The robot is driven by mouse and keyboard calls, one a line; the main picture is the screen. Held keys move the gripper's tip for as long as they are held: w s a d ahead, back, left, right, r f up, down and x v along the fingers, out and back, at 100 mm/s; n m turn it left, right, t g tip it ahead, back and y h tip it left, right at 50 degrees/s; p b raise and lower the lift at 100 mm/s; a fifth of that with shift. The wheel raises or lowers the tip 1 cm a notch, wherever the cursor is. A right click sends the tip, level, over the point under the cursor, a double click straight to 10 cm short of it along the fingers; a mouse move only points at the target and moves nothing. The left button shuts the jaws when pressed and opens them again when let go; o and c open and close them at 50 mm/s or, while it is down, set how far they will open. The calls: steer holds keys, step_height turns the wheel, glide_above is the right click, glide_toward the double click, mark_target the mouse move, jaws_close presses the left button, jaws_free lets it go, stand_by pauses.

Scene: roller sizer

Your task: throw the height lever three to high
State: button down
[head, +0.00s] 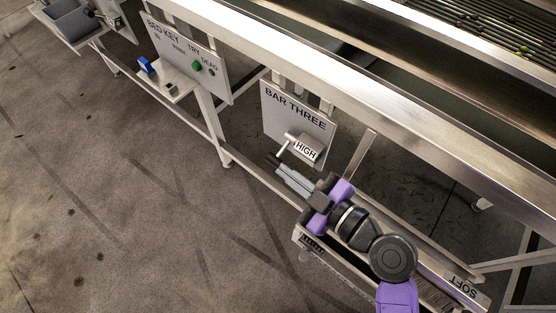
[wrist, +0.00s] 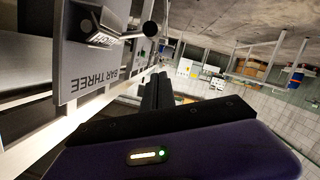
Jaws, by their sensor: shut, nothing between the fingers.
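The BAR THREE panel (head: 274,108) hangs below the machine rail in the head view. Its lever (head: 285,147) is a pale rod sticking out beside a block marked HIGH (head: 306,151). In the wrist view the lever's rod (wrist: 132,37) ends in a round black knob (wrist: 150,29), at the upper left. My gripper (head: 276,164) is shut and empty, its fingertips close to the lever's outer end in the head view. In the wrist view the shut fingers (wrist: 158,78) point past the panel, below the knob. Whether they touch the lever I cannot tell.
A second panel (head: 190,62) with a green button and a blue item on a shelf stands to the left. The steel rail (head: 350,80) runs above. Open floor (head: 110,190) lies to the left.

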mark_target(267, 159)
steer(key=w+a+f, duration=0.2)
steer(key=w, duration=0.1)
steer(key=w+f, duration=0.1)
steer(key=shift+w+a+f+p, duration=0.2)
steer(key=shift+a+p, duration=0.1)
steer(key=shift+a, duration=0.1)
steer(key=shift+w+d+f, duration=0.2)
steer(key=shift+w+f, duration=0.05)
steer(key=shift+f, duration=0.4)
steer(key=f+b, duration=0.1)
steer(key=b, duration=0.3)
steer(key=shift+f+n, duration=0.25)
steer(key=shift+n, duration=0.15)
steer(key=f+n+t+b, duration=0.1)
steer(key=n+b, duration=0.1)
steer(key=b, duration=0.6)
steer(key=shift+w+d+f, duration=0.1)
steer(key=shift+f, duration=0.3)
steer(key=shift+n+b, duration=0.3)
steer(key=shift+b, duration=0.1)
steer(key=shift+r+t, duration=0.2)
steer(key=shift+t, duration=0.1)
